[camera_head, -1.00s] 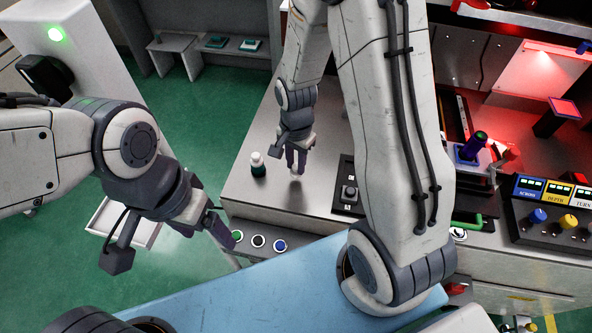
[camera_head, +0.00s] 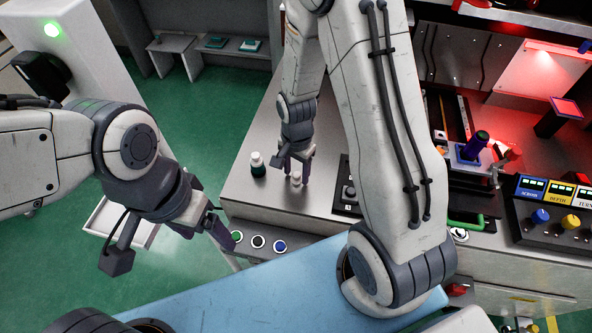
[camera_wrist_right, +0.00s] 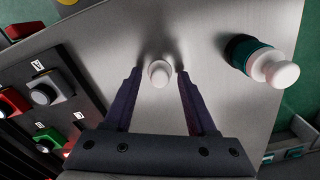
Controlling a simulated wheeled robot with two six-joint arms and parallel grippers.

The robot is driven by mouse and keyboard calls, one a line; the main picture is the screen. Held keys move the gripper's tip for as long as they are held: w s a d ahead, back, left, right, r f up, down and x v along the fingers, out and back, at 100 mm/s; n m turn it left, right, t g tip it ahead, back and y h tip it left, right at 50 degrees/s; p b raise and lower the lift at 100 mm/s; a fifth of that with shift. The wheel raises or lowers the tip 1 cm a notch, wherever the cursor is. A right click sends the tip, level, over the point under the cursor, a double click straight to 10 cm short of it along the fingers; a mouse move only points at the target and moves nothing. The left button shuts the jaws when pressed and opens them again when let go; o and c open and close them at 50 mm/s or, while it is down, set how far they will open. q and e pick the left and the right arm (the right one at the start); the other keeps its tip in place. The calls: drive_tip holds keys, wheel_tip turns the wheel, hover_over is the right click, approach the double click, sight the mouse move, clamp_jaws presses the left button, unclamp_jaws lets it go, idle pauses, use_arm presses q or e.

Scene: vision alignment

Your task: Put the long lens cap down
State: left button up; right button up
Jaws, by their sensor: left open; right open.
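A small white cap (camera_wrist_right: 159,74), which I take to be the long lens cap, stands on the metal bench top between the fingers of my right gripper (camera_wrist_right: 160,90). In the right wrist view there is a gap on each side of it. In the head view the cap (camera_head: 296,178) shows at the fingertips of my right gripper (camera_head: 294,172), which points down at the bench. My left gripper (camera_head: 222,232) is open and empty, left of the bench's front edge, away from the cap.
A dark green bottle with a white top (camera_head: 257,165) stands left of the cap. A black button panel (camera_head: 347,185) lies to its right. Bare bench surrounds the cap.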

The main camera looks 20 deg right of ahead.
sight(296, 174)
wheel_tip(296, 174, up, 12)
drive_tip(key=p, duration=0.2)
drive_tip(key=s+a+r+n, duration=0.4)
drive_tip(key=s+a+n, duration=0.2)
drive_tip(key=s+n, duration=0.3)
drive_tip(key=s+a+r+n+y, duration=0.1)
drive_tip(key=s+a+r+n, duration=0.4)
drive_tip(key=s+n, duration=0.4)
drive_tip(key=shift+a+n, duration=0.3)
drive_tip(key=shift+a, duration=0.45)
drive_tip(key=shift+r, duration=0.1)
